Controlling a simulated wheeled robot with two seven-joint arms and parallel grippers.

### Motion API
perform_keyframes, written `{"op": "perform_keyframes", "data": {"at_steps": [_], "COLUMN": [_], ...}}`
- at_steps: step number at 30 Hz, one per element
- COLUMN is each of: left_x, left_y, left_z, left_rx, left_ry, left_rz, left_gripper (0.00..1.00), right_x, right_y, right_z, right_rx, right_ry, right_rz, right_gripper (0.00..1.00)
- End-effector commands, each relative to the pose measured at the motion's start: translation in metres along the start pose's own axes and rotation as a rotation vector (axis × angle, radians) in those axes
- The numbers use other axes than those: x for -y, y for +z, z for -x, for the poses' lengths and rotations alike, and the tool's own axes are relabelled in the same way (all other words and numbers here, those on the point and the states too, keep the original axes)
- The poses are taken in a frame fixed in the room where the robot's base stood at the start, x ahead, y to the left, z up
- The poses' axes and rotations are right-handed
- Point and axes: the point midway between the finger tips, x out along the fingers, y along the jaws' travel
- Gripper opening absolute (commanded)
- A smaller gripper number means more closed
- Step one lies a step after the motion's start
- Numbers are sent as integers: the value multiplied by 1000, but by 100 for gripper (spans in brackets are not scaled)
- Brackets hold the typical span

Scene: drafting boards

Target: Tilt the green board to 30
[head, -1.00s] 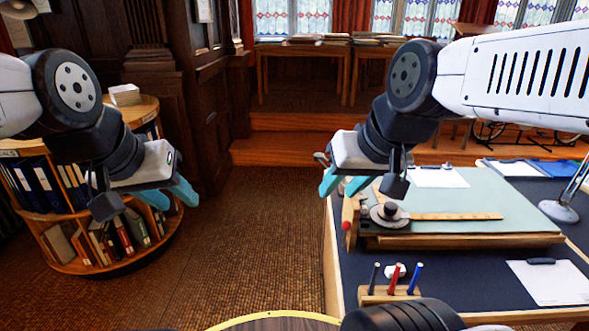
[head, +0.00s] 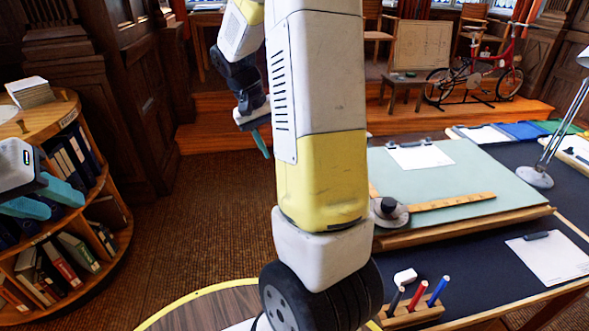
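The pale green drafting board (head: 465,182) lies on the dark desk at the right and looks flat or nearly flat. A drafting head with a wooden rule (head: 450,202) rests on it, and a clipped white sheet (head: 420,157) lies near its far edge. My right arm hides the board's left edge. I see no readable angle scale. My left gripper (head: 45,198) is at the left edge, fingers apart and empty, beside the bookcase. My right gripper (head: 262,142) hangs beyond my arm, left of the desk and away from the board; only one finger shows clearly.
A pen holder (head: 412,312) with several pens, a white eraser (head: 405,276) and a paper sheet (head: 552,258) lie in front of the board. A lamp (head: 537,176) stands at its right. A round bookcase (head: 60,121) is at the left. Open floor lies between.

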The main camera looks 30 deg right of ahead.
Motion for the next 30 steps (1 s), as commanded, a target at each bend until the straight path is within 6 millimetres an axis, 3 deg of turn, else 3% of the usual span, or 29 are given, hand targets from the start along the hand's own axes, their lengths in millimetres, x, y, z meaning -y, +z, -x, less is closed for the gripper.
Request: {"op": "perform_keyframes", "data": {"at_steps": [1, 9, 21, 25, 30], "left_x": [0, 0, 0, 0, 0], "left_y": [0, 0, 0, 0, 0], "left_z": [0, 0, 0, 0, 0], "left_rx": [0, 0, 0, 0, 0], "left_ry": [0, 0, 0, 0, 0], "left_rz": [0, 0, 0, 0, 0], "left_gripper": [38, 38, 38, 38, 38], "right_x": [-1, -17, -28, -26, -24], "right_y": [-12, -65, -119, -129, -135], "right_z": [-17, -96, -210, -236, -254], "right_rx": [30, 120, 102, 67, 31], "right_ry": [55, 361, 839, 951, 1031], "right_rz": [-8, -59, -62, -48, -33], "right_gripper": [36, 36, 36, 36, 36]}}
